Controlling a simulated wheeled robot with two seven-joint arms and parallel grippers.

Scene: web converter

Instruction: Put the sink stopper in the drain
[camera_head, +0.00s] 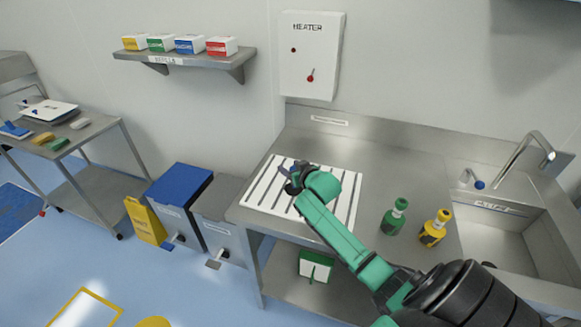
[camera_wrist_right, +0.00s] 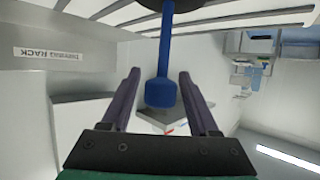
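The sink stopper (camera_wrist_right: 161,92) shows in the right wrist view as a blue knob on a thin blue stem, with a dark round end at the top edge beside the rack slats. My right gripper (camera_wrist_right: 159,74) is open, its two dark fingers on either side of the stopper, with gaps showing. In the head view my right gripper (camera_head: 292,182) is over the left part of the white drying rack (camera_head: 347,190); a bit of blue shows there, mostly hidden. The sink (camera_head: 510,238) is at the right; its drain is not visible. My left gripper is not in view.
A green bottle (camera_head: 393,218) and a yellow bottle (camera_head: 434,229) stand on the counter between rack and sink. A tap (camera_head: 528,150) and a blue-tipped lever (camera_head: 478,184) stand behind the sink. Bins (camera_head: 180,192) stand left of the counter.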

